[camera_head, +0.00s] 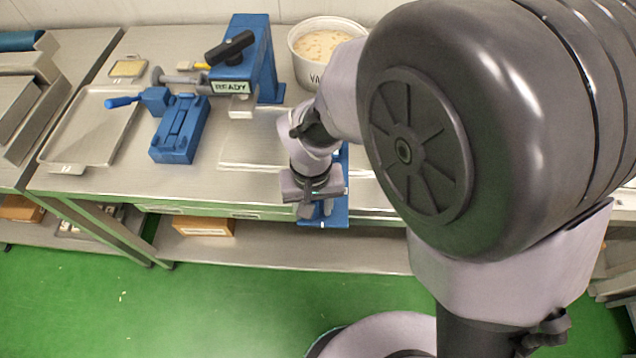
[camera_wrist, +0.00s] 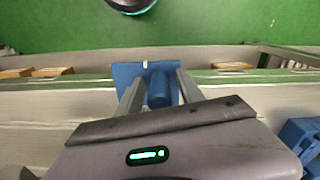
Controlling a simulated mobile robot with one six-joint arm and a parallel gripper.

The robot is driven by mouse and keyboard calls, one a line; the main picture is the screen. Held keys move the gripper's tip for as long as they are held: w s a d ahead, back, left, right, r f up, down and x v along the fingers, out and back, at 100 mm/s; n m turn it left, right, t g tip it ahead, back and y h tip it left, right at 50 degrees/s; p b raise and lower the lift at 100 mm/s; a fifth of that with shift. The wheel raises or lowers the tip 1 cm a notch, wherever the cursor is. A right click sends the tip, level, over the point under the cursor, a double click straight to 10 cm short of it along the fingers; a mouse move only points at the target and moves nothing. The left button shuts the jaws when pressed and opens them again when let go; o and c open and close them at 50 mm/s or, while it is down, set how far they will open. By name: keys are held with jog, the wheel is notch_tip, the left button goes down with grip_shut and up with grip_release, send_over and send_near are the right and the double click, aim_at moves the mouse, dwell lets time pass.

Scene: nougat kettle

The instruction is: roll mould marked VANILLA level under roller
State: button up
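My gripper (camera_head: 316,208) points down at the bench's front edge, over a blue plate-like part (camera_head: 338,214). In the wrist view, my gripper (camera_wrist: 161,88) has its fingers apart around an upright-looking blue cylinder (camera_wrist: 160,92) on the blue plate (camera_wrist: 128,72). A gap shows at the left finger; contact at the right is unclear. No full VANILLA marking is legible. A blue stand (camera_head: 262,62) has a black knob and a READY label. I cannot clearly identify the roller.
A shallow metal tray (camera_head: 62,152) and a small dish (camera_head: 128,69) lie further left. Boxes (camera_head: 203,226) sit on the lower shelf. The green floor (camera_head: 150,310) in front looks clear.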

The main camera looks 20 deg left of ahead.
notch_tip(320, 180, up, 18)
jog(key=p, duration=0.6)
jog(key=shift+f, duration=0.25)
jog(key=s+d+r+m+t+y+b, duration=0.1)
jog(key=d+m, duration=0.4)
jog(key=d, duration=0.7)
jog(key=s+d+r+m+t+y+b, duration=0.1)
jog(key=s+d+m+t+b, duration=0.2)
jog(key=d, duration=0.8)
jog(key=m+t+b, duration=0.1)
jog(key=m+b, duration=0.1)
jog(key=b, duration=0.1)
jog(key=shift+d+r+t, duration=0.35)
jog(key=shift+t, duration=0.05)
